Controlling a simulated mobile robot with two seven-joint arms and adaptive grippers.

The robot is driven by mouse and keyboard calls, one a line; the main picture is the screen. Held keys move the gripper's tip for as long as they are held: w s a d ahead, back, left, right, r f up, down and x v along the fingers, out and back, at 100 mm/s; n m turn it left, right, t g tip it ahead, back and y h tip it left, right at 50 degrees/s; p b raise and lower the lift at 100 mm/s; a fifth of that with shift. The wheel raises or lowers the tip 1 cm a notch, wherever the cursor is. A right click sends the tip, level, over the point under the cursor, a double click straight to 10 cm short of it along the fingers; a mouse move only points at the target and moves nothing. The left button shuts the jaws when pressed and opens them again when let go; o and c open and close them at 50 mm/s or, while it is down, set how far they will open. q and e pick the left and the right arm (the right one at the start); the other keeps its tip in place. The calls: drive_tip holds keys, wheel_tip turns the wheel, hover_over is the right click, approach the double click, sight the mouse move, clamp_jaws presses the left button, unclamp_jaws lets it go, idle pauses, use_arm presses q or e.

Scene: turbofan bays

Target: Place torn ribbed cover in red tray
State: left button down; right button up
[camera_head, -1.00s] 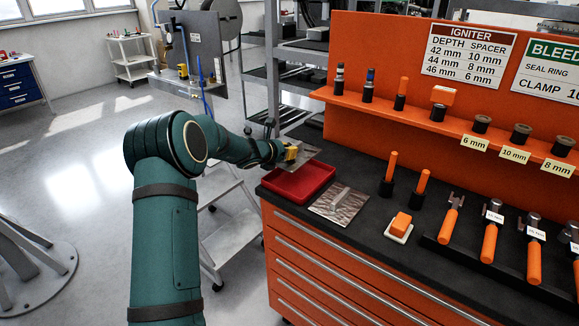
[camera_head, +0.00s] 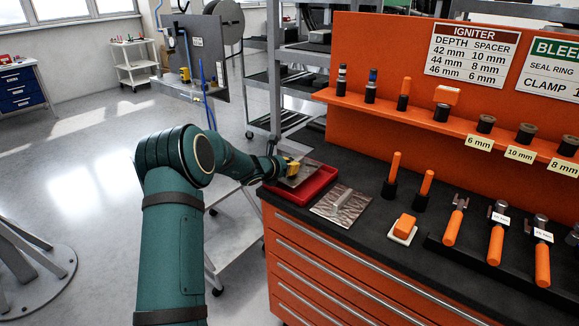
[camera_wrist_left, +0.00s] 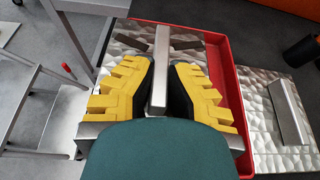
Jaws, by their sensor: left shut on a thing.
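My left gripper (camera_head: 289,168) is shut on the raised rib of a silvery ribbed cover (camera_head: 302,173). In the left wrist view this cover (camera_wrist_left: 216,62) has a hammered surface and dark marks on both sides of its rib; I cannot tell if they are tears. The gripper (camera_wrist_left: 158,70) has its yellow fingers on either side of the rib. The cover is over the red tray (camera_head: 318,186), whose rim (camera_wrist_left: 232,85) shows along the right and far sides. The near-left rim is hidden. I cannot tell whether the cover touches the tray. My right gripper is not in view.
A second ribbed cover (camera_head: 341,205) lies flat on the dark bench top, right of the tray. An orange block on a white pad (camera_head: 403,228), upright orange-handled tools (camera_head: 424,188) and a tool rack (camera_head: 495,243) stand further right. A grey shelf (camera_head: 275,90) is behind.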

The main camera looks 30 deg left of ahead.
use_arm(q)
drive_tip(key=shift+f, duration=0.2)
drive_tip(key=c, duration=1.1)
unclamp_jaws()
drive_tip(key=shift+c, duration=0.2)
drive_tip(key=shift+r, duration=0.1)
drive_tip(key=shift+r, duration=0.25)
drive_tip(key=shift+r+p, duration=0.35)
drive_tip(key=shift+p, duration=0.35)
drive_tip(key=v, duration=1.2)
drive_tip(key=shift+f, duration=0.15)
